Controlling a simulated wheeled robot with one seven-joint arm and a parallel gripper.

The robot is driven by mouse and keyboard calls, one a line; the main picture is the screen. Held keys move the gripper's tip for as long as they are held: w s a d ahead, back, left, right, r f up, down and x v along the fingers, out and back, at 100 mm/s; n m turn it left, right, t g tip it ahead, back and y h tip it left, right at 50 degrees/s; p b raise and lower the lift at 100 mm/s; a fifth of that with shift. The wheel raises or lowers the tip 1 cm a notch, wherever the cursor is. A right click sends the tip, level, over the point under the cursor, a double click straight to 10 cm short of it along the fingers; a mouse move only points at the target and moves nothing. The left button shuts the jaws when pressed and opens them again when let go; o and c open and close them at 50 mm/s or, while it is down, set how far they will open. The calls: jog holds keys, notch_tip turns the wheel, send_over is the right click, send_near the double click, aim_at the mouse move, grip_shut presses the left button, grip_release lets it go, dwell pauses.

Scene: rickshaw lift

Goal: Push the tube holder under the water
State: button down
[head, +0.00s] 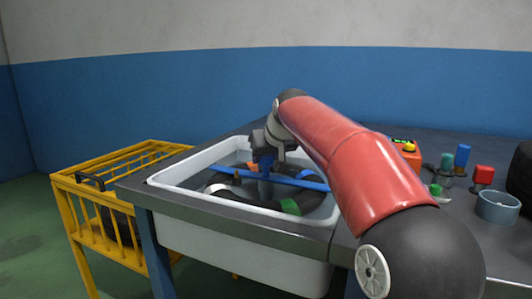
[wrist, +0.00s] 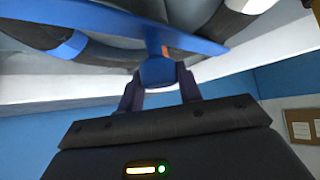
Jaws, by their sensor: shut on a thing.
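The blue tube holder (head: 303,181) is a long bar with an upright grip, lying across the white basin (head: 215,207). My gripper (head: 267,158) reaches down over the basin and is shut on that grip. In the wrist view my gripper (wrist: 158,88) has one dark finger on each side of the holder's blue block (wrist: 157,71). A dark tube (head: 252,197) with green and pale bands lies curved in the basin by the bar. It also shows in the wrist view (wrist: 100,52). I cannot make out the water level, and my arm hides part of the basin's right side.
A yellow rack (head: 85,202) with a dark tyre stands left of the bench. Right of my arm, the dark benchtop holds a green-blue bowl (head: 497,206), a red block (head: 483,175), a blue block (head: 462,157) and an orange box (head: 407,152). A blue wall stands behind.

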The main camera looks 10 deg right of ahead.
aim_at(267, 170)
notch_tip(267, 170, down, 5)
jog(key=shift+r+b, duration=0.1)
jog(key=shift+b, duration=0.8)
jog(key=c, duration=1)
grip_release()
jog(key=shift+o, duration=0.3)
jog(key=shift+s+r, duration=0.35)
jog(key=shift+r, duration=0.1)
jog(key=v, duration=0.6)
jog(key=shift+s+r, duration=0.2)
jog(key=shift+s, duration=0.1)
